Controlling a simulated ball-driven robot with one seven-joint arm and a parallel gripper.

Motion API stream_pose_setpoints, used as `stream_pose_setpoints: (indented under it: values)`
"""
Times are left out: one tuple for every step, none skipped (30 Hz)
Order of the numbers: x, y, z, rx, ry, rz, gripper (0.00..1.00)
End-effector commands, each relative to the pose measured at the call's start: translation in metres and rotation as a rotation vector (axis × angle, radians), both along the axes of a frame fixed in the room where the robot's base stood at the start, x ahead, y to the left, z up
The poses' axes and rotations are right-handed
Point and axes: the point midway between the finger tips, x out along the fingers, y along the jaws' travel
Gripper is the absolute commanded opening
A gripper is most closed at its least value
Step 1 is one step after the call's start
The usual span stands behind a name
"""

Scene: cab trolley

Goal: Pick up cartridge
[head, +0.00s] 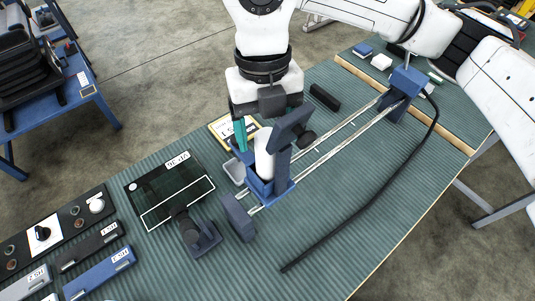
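Nothing in view is labelled as the cartridge. The likeliest candidate is a white upright cylinder (264,154) in a dark blue holder (269,188) at the near end of two metal rails. My gripper (263,120) points down just above and around this holder. A teal finger-like part shows at its left; the right side is hidden behind the holder's tall blue arm. I cannot tell whether the fingers touch the cylinder. A black cylinder (325,97) lies on the mat to the right of my gripper.
The rails (334,146) run to a blue end block (407,82). A black cable (378,190) curves along the right. A dark panel (155,190), a black stand (199,233) and labelled bars (90,247) lie at left. A grey tray (235,171) sits beside the holder.

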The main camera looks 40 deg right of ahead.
Motion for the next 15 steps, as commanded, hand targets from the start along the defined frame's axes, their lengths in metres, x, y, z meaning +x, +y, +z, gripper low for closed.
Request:
stream_pose_setpoints:
  values:
    - [-0.0001, 0.0, -0.0008, 0.0, 0.0, 0.0, 0.77]
    - [-0.0001, -0.0001, -0.0009, 0.0, -0.001, 0.0, 0.77]
    - [-0.0001, -0.0001, -0.001, 0.0, -0.001, 0.0, 0.77]
    - [0.0, -0.0001, -0.0009, 0.0, -0.001, 0.0, 0.77]
    - [0.0, -0.0001, -0.0009, 0.0, -0.001, 0.0, 0.77]
    - [0.0, -0.0001, -0.0008, 0.0, -0.001, 0.0, 0.77]
    - [0.0, -0.0001, -0.0008, 0.0, 0.0, 0.0, 0.74]
    - [0.0, -0.0001, -0.0008, 0.0, 0.0, 0.0, 0.71]
    - [0.0, -0.0001, -0.0007, 0.0, 0.0, 0.0, 0.67]
    - [0.0, -0.0001, -0.0007, 0.0, 0.0, 0.0, 0.64]
    - [0.0001, -0.0001, -0.0006, 0.0, 0.0, 0.0, 0.61]
    - [0.0, -0.0002, -0.0006, 0.0, 0.0, 0.0, 0.57]
    - [0.0, -0.0002, -0.0006, 0.0, 0.0, 0.0, 0.55]
    - [0.0001, -0.0001, -0.0006, 0.0, 0.0, 0.0, 0.52]
    - [0.0001, -0.0001, -0.0005, 0.0, 0.0, 0.0, 0.48]
